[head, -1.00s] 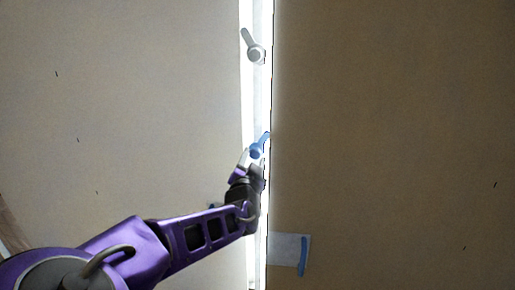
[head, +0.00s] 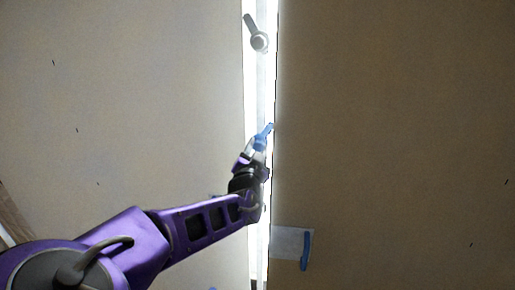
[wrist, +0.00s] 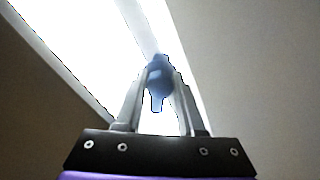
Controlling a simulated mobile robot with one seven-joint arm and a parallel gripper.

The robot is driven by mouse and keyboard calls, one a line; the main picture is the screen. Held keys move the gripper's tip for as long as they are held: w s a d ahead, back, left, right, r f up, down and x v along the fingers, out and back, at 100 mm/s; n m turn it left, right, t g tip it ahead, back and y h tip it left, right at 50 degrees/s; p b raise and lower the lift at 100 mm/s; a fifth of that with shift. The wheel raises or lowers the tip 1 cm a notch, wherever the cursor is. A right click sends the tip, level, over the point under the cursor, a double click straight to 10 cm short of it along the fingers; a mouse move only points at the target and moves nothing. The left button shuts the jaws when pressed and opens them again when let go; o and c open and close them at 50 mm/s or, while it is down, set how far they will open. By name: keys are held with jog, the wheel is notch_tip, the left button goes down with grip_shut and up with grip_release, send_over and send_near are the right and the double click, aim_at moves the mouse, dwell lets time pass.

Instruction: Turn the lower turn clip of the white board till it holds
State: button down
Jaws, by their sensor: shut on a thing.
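The lower turn clip (head: 265,135) is blue and sits on a pale upright strip (head: 263,85) in the bright gap between two large panels. Its arm slants up and to the right, with the tip close to the right panel's edge. My gripper (head: 256,146) reaches it from below and is shut on it. In the wrist view the two fingers (wrist: 160,95) stand on either side of the blue clip (wrist: 159,78). The upper clip (head: 257,36) is grey and slants up and to the left. I cannot tell surely which panel is the white board.
The left panel (head: 130,100) is pale beige and the right panel (head: 400,130) is brown. A blue handle (head: 305,250) on a light plate (head: 285,242) is low on the right panel. My arm crosses the lower left.

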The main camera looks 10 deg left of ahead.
jog(key=shift+n, duration=0.4)
jog(key=shift+r+n+p, duration=0.1)
jog(key=shift+n+p, duration=0.6)
jog(key=shift+n, duration=0.4)
jog(key=n+p, duration=0.2)
jog(key=n, duration=0.2)
jog(key=shift+d+n, duration=0.15)
jog(key=shift+n, duration=0.15)
jog(key=n+p, duration=0.1)
jog(key=n, duration=0.2)
jog(key=shift+n, duration=0.3)
jog(key=n+p, duration=0.1)
jog(key=n, duration=0.2)
jog(key=shift+n, duration=0.3)
jog(key=n+p, duration=0.1)
jog(key=n, duration=0.3)
jog(key=shift+d+r+n, duration=0.1)
jog(key=shift+n, duration=0.2)
jog(key=n, duration=0.4)
jog(key=shift+n+p, duration=0.3)
